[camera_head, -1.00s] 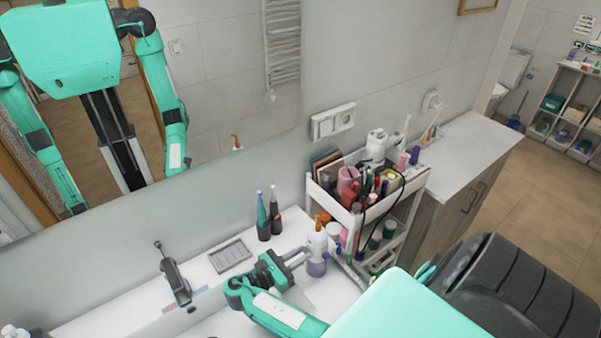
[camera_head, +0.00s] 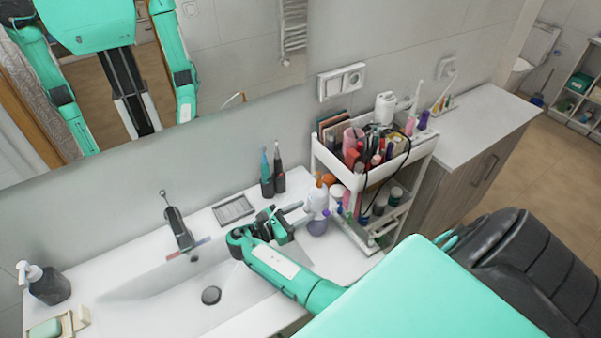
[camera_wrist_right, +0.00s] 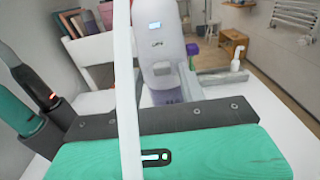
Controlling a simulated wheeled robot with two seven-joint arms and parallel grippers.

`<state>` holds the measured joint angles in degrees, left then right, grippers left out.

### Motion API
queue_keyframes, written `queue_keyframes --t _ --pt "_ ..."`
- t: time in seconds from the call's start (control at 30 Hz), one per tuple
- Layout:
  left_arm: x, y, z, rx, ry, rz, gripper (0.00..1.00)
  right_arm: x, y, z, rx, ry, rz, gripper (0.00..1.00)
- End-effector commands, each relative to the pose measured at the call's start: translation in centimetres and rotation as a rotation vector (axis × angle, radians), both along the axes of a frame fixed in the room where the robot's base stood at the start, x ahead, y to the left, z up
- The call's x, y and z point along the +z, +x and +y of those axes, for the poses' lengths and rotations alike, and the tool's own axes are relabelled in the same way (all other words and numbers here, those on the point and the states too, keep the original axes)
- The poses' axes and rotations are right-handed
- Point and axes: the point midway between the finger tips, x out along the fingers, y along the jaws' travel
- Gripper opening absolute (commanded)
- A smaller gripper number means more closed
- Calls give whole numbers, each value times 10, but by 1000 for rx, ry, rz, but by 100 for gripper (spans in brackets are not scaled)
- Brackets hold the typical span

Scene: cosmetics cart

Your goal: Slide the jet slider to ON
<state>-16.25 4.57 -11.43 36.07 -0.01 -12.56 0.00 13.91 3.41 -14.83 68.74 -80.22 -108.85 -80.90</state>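A white device with a purple lower part (camera_head: 318,227) stands on the counter beside the cart. In the right wrist view, this white device (camera_wrist_right: 158,45) is upright, with a small blue display and a dark label too small to read surely. I cannot make out the slider's position. My right gripper (camera_head: 299,213) is just left of the device in the head view, its two fingers apart and pointing toward it. It looks empty; contact cannot be told. My left gripper is not in view.
A white cart (camera_head: 395,165) crowded with bottles and tubes stands right of the device. A mirror is behind.

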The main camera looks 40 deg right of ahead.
Motion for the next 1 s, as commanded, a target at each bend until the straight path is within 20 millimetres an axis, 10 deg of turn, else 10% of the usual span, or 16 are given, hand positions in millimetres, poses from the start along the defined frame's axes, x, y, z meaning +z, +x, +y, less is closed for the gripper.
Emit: queue_keyframes --t 0.27,0.7,1.0 --pt "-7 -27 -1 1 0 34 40 -2 2 9 2 1 0 40" --pt "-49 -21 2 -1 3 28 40 -5 15 101 1 7 -1 40" --pt "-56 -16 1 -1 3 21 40 -1 19 129 -1 3 1 40"
